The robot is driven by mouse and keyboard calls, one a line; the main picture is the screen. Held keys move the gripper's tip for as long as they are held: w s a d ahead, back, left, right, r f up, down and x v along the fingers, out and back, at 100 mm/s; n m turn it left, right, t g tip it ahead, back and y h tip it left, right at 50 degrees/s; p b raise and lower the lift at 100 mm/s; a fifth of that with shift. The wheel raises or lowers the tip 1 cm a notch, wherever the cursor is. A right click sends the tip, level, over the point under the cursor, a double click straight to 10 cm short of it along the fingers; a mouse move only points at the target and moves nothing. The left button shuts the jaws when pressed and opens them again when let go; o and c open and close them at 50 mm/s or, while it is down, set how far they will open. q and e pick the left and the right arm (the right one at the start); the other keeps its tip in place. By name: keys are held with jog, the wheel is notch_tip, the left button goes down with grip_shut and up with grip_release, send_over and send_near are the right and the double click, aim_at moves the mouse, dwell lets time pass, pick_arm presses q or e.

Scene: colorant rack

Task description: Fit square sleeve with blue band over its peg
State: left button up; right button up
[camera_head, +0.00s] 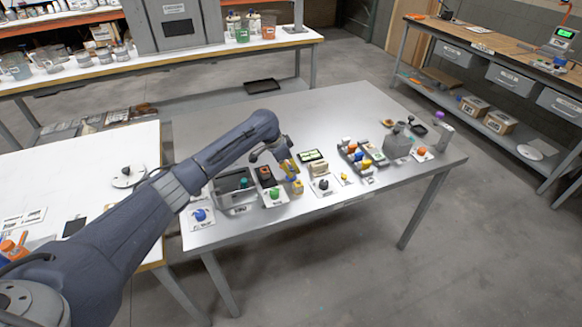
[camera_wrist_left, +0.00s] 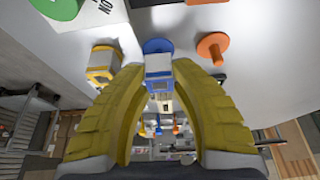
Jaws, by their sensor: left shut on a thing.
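My left gripper (camera_head: 290,170) is above the grey table among the small colored parts, its yellow fingers angled down. In the left wrist view, its fingers (camera_wrist_left: 158,72) are shut on a white square sleeve with a blue band (camera_wrist_left: 158,66). A blue disc (camera_wrist_left: 157,46) shows directly beyond the sleeve's end; I cannot tell whether the sleeve touches it or is around a peg. An orange peg (camera_wrist_left: 212,46) with a round head stands to the right. A square piece with a yellow band (camera_wrist_left: 103,65) is to the left. My right gripper is not in view.
On the grey table (camera_head: 262,116), a blue knob (camera_head: 200,215) and a green knob (camera_head: 275,193) stand on cards near the front edge. A grey bin (camera_head: 233,185) is left of the gripper. A divided tray (camera_head: 365,157) is to the right. The table's back is mostly clear.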

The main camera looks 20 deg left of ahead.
pick_arm(q)
jog(key=shift+f, duration=0.8)
jog(key=o, duration=0.9)
